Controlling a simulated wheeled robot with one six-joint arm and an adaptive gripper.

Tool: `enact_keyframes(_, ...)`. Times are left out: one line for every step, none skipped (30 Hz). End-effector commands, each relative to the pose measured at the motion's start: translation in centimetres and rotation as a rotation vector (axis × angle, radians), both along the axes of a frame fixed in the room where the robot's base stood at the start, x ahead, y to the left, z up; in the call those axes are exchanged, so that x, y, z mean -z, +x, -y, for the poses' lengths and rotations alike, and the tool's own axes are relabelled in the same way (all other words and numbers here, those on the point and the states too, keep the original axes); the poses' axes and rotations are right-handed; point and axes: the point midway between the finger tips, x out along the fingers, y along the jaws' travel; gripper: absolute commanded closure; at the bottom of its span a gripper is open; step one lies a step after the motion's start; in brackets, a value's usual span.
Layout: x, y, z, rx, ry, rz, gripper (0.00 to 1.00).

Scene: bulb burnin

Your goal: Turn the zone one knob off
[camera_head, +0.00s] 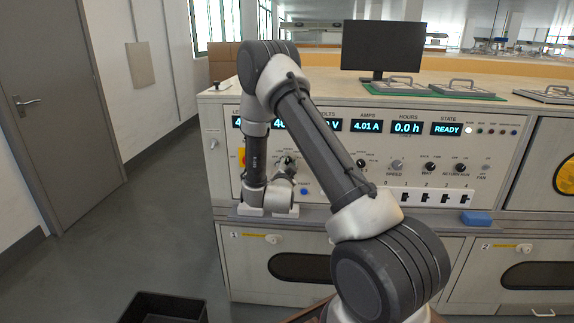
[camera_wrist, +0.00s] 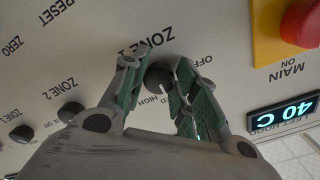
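The zone one knob (camera_wrist: 158,75) is a small dark round knob on the cream panel. It shows in the wrist view beneath its label, which appears upside down, with OFF and HIGH marks nearby. In the head view my arm reaches down to the panel's left part, and the fingers and knob are hard to make out.
The zone two knob (camera_wrist: 70,112) and another knob (camera_wrist: 22,134) sit beside it. A red button on a yellow plate (camera_wrist: 262,30) marked MAIN is close on the other side. A blue block (camera_head: 476,218) lies on the ledge. A black bin (camera_head: 165,307) stands on the floor.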

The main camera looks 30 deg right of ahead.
Motion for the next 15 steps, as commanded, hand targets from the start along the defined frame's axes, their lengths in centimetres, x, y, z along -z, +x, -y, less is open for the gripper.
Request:
enact_keyframes(0.03, -0.04, 0.02, 0.001, 0.000, -0.001, 0.94)
enact_keyframes(0.03, -0.04, 0.02, 0.001, 0.000, -0.001, 0.94)
enact_keyframes(0.04, -0.04, 0.03, 0.001, 0.000, -0.001, 0.94)
enact_keyframes(0.04, -0.04, 0.03, 0.001, 0.000, -0.001, 0.94)
enact_keyframes(0.04, -0.04, 0.03, 0.001, -0.001, -0.002, 0.94)
enact_keyframes(0.05, -0.05, 0.03, 0.001, -0.003, -0.003, 0.94)
enact_keyframes(0.05, -0.05, 0.03, 0.001, -0.005, -0.004, 0.94)
enact_keyframes(0.05, -0.05, 0.04, 0.002, -0.008, -0.007, 0.94)
enact_keyframes(0.05, -0.05, 0.04, 0.002, -0.013, -0.011, 0.94)
enact_keyframes(0.06, -0.05, 0.04, 0.002, -0.019, -0.015, 0.94)
enact_keyframes(0.06, -0.05, 0.04, 0.002, -0.026, -0.019, 0.94)
enact_keyframes(0.07, -0.05, 0.05, 0.001, -0.038, -0.028, 0.94)
enact_keyframes(0.07, -0.05, 0.05, 0.001, -0.047, -0.034, 0.94)
enact_keyframes(0.08, -0.05, 0.06, 0.001, -0.058, -0.042, 0.94)
enact_keyframes(0.08, -0.05, 0.06, 0.000, -0.076, -0.053, 0.94)
